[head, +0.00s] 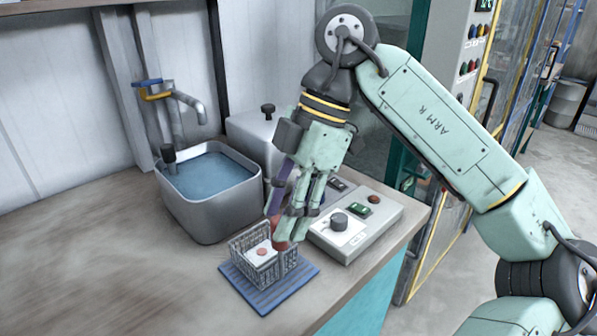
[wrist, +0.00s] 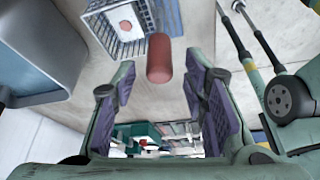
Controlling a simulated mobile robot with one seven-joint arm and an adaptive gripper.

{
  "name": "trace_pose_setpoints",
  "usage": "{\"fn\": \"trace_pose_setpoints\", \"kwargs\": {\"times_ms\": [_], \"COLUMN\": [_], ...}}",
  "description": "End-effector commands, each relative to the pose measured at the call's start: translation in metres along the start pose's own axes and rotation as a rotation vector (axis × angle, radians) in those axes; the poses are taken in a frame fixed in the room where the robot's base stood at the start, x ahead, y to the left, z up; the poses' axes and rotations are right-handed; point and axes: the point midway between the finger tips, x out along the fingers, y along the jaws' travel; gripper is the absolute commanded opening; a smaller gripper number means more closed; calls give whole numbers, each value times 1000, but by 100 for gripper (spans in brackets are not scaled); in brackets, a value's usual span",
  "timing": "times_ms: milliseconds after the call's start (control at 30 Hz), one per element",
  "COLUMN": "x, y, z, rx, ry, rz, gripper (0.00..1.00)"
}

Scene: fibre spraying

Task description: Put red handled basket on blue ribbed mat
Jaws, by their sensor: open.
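The wire basket (head: 252,270) stands upright on the blue ribbed mat (head: 295,284) near the counter's front edge. A white card with a red spot shows inside it. Its red handle (head: 279,246) sticks out at the gripper side. My gripper (head: 286,222) points down just above and around the handle, partly hiding it. In the wrist view, the basket (wrist: 112,38) is at the top and the red handle (wrist: 159,60) lies between the tips of my open gripper (wrist: 158,85). The jaws look apart from the handle. A strip of mat (wrist: 170,14) shows beside the basket.
A metal sink (head: 215,205) full of water, with a tap, stands behind left of the basket. A grey control box (head: 362,232) with a knob stands close right of the gripper. The counter's left part (head: 90,270) is clear.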

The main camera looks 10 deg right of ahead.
Motion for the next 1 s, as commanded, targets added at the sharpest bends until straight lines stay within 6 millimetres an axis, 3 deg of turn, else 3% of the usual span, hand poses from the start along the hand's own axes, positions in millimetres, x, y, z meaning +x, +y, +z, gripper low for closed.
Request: {"fn": "trace_pose_setpoints", "kwargs": {"times_ms": [200, 400, 600, 1000], "x": [-51, -79, -90, -90], "y": [0, 0, 0, 0], "z": [0, 0, 0, 0], "rx": [5, 5, 0, 0], "ry": [-3, -3, -1, 0], "rz": [2, 0, 0, 0], "gripper": [40, 40, 40, 40]}}
